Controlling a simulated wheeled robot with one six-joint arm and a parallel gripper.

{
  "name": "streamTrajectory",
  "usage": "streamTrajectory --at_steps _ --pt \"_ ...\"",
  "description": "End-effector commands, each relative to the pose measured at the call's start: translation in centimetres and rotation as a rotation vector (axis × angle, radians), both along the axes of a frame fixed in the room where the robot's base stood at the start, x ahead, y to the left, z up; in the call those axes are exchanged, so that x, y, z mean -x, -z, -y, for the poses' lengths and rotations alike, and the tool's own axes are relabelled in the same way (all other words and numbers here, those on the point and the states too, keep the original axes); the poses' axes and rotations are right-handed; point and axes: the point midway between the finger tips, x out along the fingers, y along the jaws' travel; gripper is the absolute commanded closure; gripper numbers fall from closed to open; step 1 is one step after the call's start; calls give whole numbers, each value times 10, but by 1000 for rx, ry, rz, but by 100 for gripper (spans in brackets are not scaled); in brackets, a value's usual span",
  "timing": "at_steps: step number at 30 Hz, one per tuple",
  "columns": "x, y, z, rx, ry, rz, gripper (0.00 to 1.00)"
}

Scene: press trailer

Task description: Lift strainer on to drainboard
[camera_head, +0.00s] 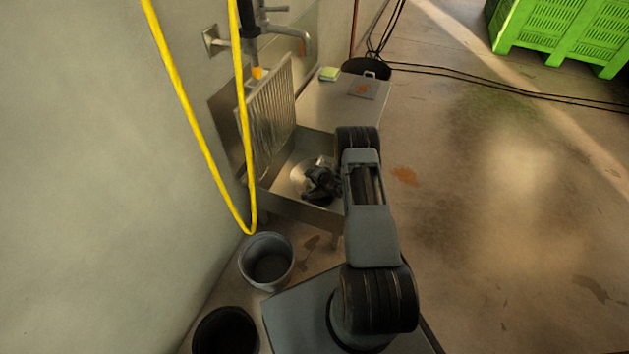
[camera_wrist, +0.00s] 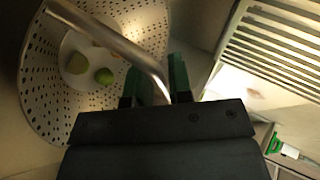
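The strainer (camera_head: 300,176) is a round metal bowl low in the steel sink (camera_head: 290,206). The fingers are close together and look shut on the handle. In the head view my gripper (camera_head: 322,184) is down in the sink beside the strainer and hides part of it. The drainboard (camera_head: 322,108) is the flat steel surface beyond the sink.
A ribbed rack (camera_head: 270,108) leans upright at the sink's left; it also shows in the wrist view (camera_wrist: 275,50). A tap (camera_head: 287,33) and yellow hose (camera_head: 190,105) are at left. Grey bucket (camera_head: 266,238) stands nearer.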

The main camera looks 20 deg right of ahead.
Motion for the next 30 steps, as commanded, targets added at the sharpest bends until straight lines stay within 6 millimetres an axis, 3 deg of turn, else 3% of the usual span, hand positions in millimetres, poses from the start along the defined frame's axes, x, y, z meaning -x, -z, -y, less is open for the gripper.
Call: streamTrajectory --at_steps 6,23,30 --pt "0 0 0 0 0 0 100" --pt "0 -2 0 1 0 2 100" --pt "-1 -36 1 1 0 4 100"
